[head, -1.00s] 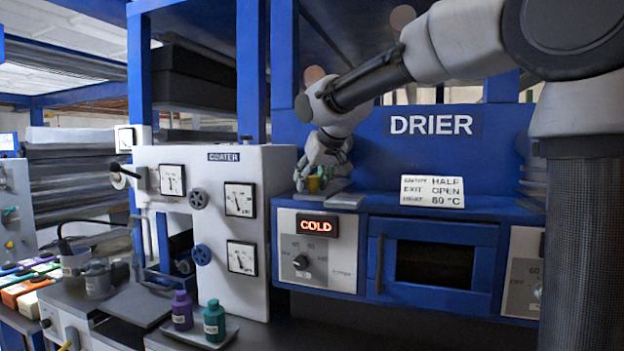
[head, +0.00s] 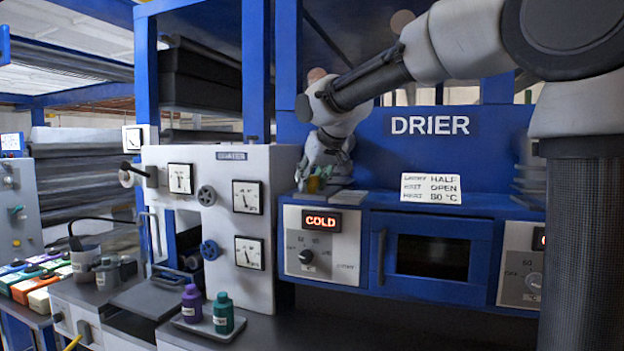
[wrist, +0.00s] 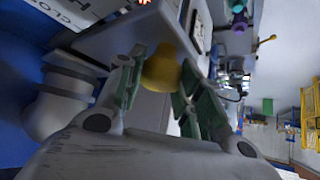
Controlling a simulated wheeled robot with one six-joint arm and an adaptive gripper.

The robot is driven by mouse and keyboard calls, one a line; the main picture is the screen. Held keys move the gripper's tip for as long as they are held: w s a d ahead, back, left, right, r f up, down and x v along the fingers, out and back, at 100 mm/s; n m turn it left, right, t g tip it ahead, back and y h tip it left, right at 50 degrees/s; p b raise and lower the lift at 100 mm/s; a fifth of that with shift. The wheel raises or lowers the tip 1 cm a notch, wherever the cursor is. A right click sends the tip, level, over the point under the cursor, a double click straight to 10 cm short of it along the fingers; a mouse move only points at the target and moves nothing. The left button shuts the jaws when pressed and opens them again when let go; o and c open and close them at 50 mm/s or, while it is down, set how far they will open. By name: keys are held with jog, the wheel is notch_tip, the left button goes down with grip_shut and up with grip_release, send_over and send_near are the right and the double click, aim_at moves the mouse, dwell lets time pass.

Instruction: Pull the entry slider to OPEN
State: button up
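My gripper (head: 316,180) is at the left end of the top of the blue drier (head: 500,225). Its green-padded fingers stand on both sides of a small yellow knob (head: 313,185), which looks like the entry slider's handle. In the wrist view, the yellow knob (wrist: 162,68) fills the space between the fingertips of my gripper (wrist: 165,62), and they appear shut on it. A white card (head: 430,193) on the drier reads entry HALF, exit OPEN, heat 80 °C.
The white coater (head: 212,165) with dials stands left of the drier. A display (head: 321,222) on the drier reads COLD. Purple (head: 192,302) and teal (head: 223,312) bottles stand on a tray below. A pale plate (head: 347,197) lies right of my gripper.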

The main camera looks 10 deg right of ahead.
jog(key=o, duration=0.3)
jog(key=shift+s+a, duration=0.1)
jog(key=shift+a, duration=0.05)
jog(key=v, duration=1.2)
jog(key=s+d+f+g, duration=0.1)
jog(key=s+d+f, duration=0.4)
jog(key=s+f, duration=0.3)
jog(key=s+d+f+m+g+h, duration=0.1)
jog(key=s+d+f+g, duration=0.1)
jog(key=s+d+f, duration=0.4)
jog(key=s+d+f+m+g, duration=0.1)
jog(key=s+d+f, duration=0.4)
jog(key=s+f, duration=0.6)
jog(key=shift+s+d+g+h, duration=0.3)
jog(key=shift+s+h, duration=0.1)
jog(key=shift+s, duration=0.6)
